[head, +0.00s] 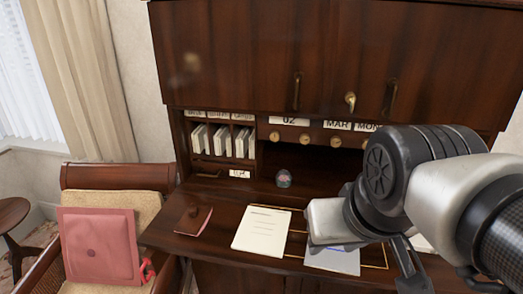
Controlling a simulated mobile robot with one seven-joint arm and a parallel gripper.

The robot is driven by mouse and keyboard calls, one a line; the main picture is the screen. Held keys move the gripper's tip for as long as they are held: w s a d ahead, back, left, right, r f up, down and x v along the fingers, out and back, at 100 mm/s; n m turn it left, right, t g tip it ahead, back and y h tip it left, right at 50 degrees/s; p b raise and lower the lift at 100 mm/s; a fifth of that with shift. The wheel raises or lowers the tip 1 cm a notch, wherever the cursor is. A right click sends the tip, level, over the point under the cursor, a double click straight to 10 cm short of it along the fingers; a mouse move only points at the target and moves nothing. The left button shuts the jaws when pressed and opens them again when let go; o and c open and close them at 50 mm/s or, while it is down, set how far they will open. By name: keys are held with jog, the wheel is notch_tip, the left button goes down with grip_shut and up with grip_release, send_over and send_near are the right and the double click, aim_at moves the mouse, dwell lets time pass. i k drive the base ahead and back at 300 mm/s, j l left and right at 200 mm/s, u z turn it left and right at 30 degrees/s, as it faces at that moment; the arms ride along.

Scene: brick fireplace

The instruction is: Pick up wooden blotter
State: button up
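My gripper (440,278) is at the lower right, well to the right of the blotter. Two dark finger parts show spread apart, but their tips are cut off by the bottom edge or hidden, so its opening cannot be judged. I see nothing held in it.
A cream paper (261,231) lies right of the blotter, and a bluish-white sheet (333,260) lies beyond it. A glass paperweight (284,179) stands at the back. The cabinet (230,55) overhangs the desk. A chair with a pink cushion (98,246) stands at the left.

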aim_at(194, 221)
jog(key=i+j+u, duration=0.15)
jog(key=u, duration=0.25)
jog(key=i+j+u, duration=0.2)
jog(key=u, duration=0.2)
jog(key=i+j+u, duration=0.1)
jog(key=i+u, duration=0.15)
jog(key=u, duration=0.2)
